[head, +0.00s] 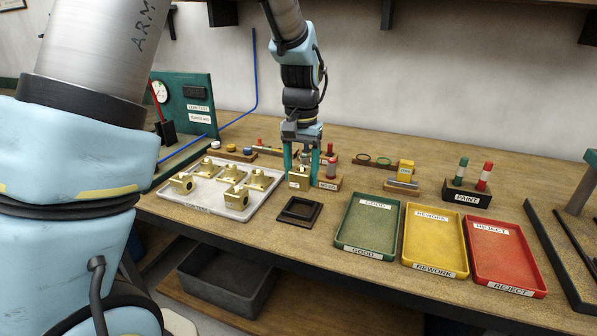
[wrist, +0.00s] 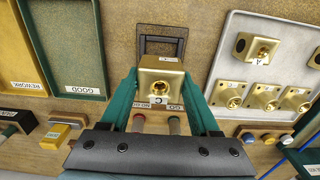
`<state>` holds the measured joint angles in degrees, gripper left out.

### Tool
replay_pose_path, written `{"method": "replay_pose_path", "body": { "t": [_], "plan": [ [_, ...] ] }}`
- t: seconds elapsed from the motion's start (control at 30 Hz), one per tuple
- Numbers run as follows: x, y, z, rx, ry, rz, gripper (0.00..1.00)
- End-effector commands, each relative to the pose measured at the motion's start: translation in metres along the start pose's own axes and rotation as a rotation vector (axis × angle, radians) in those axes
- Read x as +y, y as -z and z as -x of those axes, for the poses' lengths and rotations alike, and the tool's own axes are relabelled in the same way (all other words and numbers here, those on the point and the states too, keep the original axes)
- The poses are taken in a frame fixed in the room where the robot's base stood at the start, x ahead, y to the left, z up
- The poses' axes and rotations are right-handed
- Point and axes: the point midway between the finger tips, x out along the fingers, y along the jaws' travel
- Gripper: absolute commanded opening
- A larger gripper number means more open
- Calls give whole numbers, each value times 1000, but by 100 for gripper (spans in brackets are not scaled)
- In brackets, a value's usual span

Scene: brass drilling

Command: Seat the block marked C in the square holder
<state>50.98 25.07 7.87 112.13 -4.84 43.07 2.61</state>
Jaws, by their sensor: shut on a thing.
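The brass block marked C (head: 299,179) is between the fingers of my gripper (head: 301,167), which is shut on it. In the wrist view the block (wrist: 161,67) shows a round threaded port and a white C label between the green fingers of my gripper (wrist: 161,88). The black square holder (head: 300,211) lies empty on the bench, in front of the block in the head view. In the wrist view the holder (wrist: 160,44) is just beyond the block, which hides its near part. Whether the block touches the bench is hard to tell.
A pale tray (head: 237,211) with several brass blocks, one marked A (wrist: 257,48), lies left of the holder in the head view. Green GOOD (head: 368,226), yellow REWORK (head: 434,240) and red REJECT (head: 507,255) trays lie to the right. Gauge stands (head: 326,183) are close beside my gripper.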

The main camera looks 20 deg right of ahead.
Motion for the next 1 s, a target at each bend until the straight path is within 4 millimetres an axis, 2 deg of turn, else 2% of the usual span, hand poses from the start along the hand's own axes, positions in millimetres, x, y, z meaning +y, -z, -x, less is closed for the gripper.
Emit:
{"method": "replay_pose_path", "body": {
  "t": [0.47,0.7,1.0],
  "plan": [
    [0,0,-40,1,0,0,0],
    [0,0,-49,1,0,-1,0],
    [0,0,-49,1,0,-1,0]
  ]
}}
